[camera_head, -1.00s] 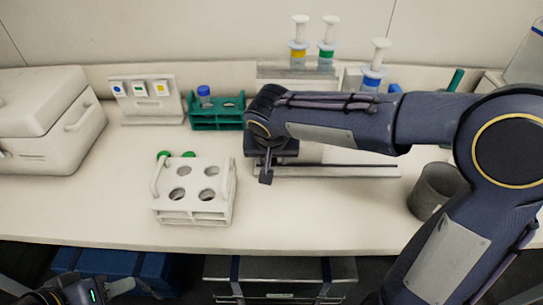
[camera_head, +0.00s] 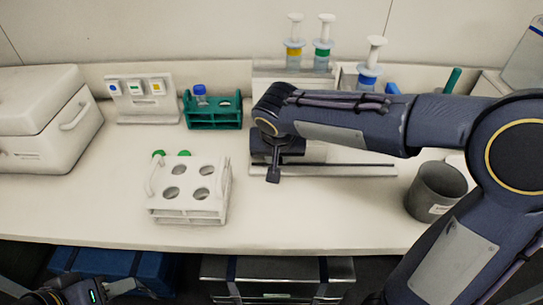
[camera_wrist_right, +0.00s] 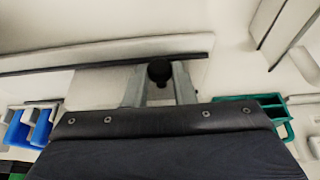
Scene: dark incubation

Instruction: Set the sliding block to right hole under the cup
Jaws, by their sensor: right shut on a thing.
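A dark sliding block (camera_head: 291,148) sits near the left end of a pale rail with a dark strip (camera_head: 345,170) on the bench. My right gripper (camera_head: 272,174) reaches down at the block; my own arm hides part of it. In the right wrist view, my right gripper's two grey fingers (camera_wrist_right: 158,84) are closed around a round black knob (camera_wrist_right: 159,71). A dark grey cup (camera_head: 436,192) stands upright right of the rail. No hole can be made out on the rail. My left gripper (camera_head: 95,292) is at the bottom left, partly cut off, away from the bench objects.
A white rack (camera_head: 190,213) stands in front left of the rail. A green rack (camera_head: 214,119) with a blue-capped tube is behind it. Syringes with yellow (camera_head: 294,54), green (camera_head: 323,55) and blue (camera_head: 369,75) bands stand behind the rail. The front bench strip is clear.

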